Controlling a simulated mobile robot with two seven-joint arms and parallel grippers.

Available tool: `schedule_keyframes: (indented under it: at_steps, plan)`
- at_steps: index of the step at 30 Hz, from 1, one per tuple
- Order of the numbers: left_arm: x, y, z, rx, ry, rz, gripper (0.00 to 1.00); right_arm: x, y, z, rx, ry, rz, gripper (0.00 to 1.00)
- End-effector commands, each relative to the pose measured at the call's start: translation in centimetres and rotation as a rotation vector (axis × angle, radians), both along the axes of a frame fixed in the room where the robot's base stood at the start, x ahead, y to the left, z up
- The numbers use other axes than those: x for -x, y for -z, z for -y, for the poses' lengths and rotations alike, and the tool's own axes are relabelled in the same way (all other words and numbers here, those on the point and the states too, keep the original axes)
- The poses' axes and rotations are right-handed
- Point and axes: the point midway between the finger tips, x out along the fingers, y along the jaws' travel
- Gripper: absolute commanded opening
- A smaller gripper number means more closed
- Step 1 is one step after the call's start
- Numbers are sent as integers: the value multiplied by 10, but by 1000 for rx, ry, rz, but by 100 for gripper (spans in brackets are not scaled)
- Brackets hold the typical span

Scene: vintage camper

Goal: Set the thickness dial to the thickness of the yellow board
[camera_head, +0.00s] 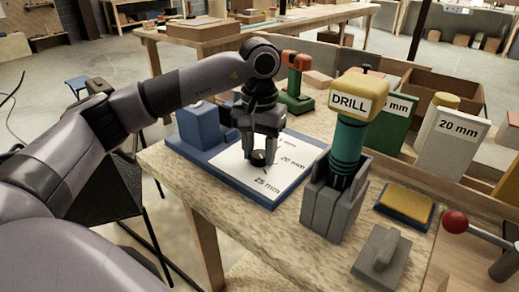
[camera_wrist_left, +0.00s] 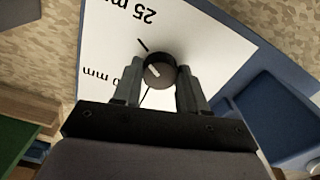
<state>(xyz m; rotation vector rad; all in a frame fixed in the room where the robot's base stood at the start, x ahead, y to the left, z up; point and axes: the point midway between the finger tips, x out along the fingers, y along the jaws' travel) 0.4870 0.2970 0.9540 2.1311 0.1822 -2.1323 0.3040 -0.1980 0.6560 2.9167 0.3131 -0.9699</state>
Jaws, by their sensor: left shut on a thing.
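The thickness dial is a round black knob (camera_wrist_left: 158,72) with a white mark, on a white scale plate (camera_head: 235,168) that reads "20 mm" and "25 mm". My left gripper (camera_head: 259,152) points down over the plate, its fingers shut on the knob's sides. In the left wrist view the white mark lies left of the knob's centre; I cannot tell exactly which value it points at. A yellowish board (camera_head: 509,178) is cut by the right edge, its label unreadable. A flat yellow slab (camera_head: 406,200) lies on a blue base. My right gripper is not in view.
A drill-labelled yellow and teal tool (camera_head: 352,125) stands in a grey holder right of the plate. A white "20 mm" board (camera_head: 450,145) and a green board (camera_head: 397,118) stand behind. A grey block (camera_head: 382,255) and a red-knobbed lever (camera_head: 456,222) are at front right.

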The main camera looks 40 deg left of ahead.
Motion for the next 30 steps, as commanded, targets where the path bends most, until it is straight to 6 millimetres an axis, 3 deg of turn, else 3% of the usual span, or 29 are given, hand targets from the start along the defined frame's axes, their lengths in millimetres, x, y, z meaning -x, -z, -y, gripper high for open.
schedule_keyframes:
  at_steps: [10,11,13,23,30]
  plan:
    - [0,-1,0,0,5,2,11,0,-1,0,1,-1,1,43]
    - [0,-1,0,0,5,2,45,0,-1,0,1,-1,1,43]
    - [0,-1,0,0,5,2,68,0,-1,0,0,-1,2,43]
    - [0,-3,0,0,3,2,68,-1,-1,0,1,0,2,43]
    - [-1,-37,0,0,4,5,68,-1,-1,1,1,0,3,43]
